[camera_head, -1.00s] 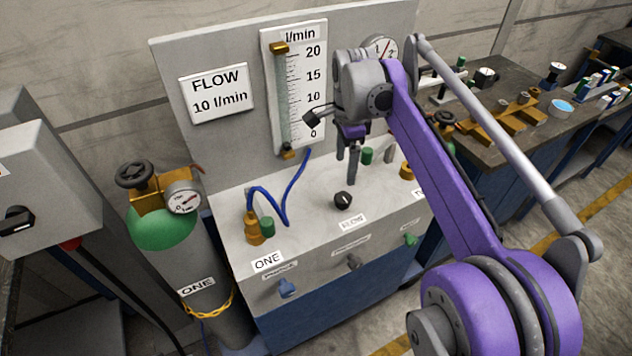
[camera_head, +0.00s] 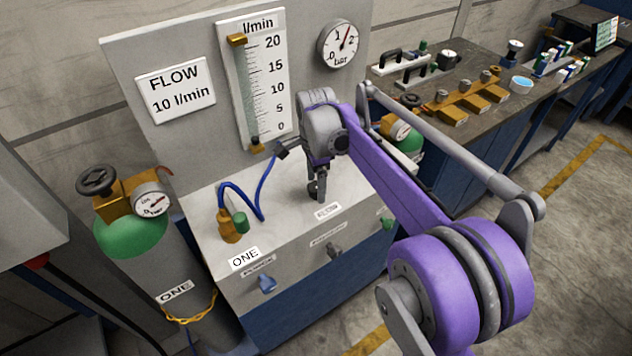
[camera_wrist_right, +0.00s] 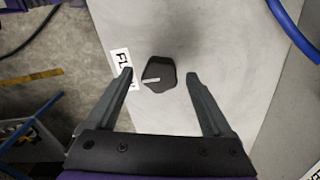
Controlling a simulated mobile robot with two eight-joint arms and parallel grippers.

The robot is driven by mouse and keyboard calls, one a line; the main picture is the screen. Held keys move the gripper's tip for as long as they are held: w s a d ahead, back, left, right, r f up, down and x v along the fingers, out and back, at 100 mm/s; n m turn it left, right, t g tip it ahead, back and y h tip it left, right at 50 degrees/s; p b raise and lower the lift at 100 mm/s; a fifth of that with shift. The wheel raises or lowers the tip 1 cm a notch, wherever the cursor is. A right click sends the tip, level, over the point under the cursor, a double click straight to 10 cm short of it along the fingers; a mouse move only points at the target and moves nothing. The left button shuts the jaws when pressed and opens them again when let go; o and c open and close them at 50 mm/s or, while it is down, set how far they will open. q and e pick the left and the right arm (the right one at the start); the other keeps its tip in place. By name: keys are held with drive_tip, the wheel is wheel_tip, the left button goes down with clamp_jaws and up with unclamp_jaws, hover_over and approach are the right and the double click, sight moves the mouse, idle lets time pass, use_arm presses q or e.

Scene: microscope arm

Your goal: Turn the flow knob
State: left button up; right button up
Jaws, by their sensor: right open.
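The flow knob is black with a pale pointer line and sits on the grey bench top beside the FLOW label. It shows clearly in the right wrist view (camera_wrist_right: 159,73). In the head view my right gripper (camera_head: 317,192) is over the knob and mostly hides it. In the right wrist view the gripper (camera_wrist_right: 160,76) is open, with one finger on each side of the knob and a visible gap at both sides. The flow gauge (camera_head: 258,85) stands upright on the panel behind, beside a sign (camera_head: 175,86) reading FLOW 10 l/min. My left gripper is not in view.
A blue hose (camera_head: 262,190) rises from a brass fitting (camera_head: 229,226) left of the gripper. A gas cylinder (camera_head: 150,270) stands at the left. A round bar dial (camera_head: 339,45) is on the panel. A side bench (camera_head: 470,75) with brass parts is at the right.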

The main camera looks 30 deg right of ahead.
clamp_jaws()
idle(0.3)
drive_tip(key=shift+n, duration=0.3)
drive_tip(key=n+p, duration=0.1)
drive_tip(key=n, duration=0.4)
drive_tip(key=shift+r, duration=0.1)
drive_tip(key=n+p, duration=0.1)
drive_tip(key=n, duration=0.5)
drive_tip(key=shift+n, duration=0.3)
drive_tip(key=n, duration=0.6)
drive_tip(key=shift+p, duration=0.3)
drive_tip(key=n, duration=0.5)
drive_tip(key=shift+n, duration=0.3)
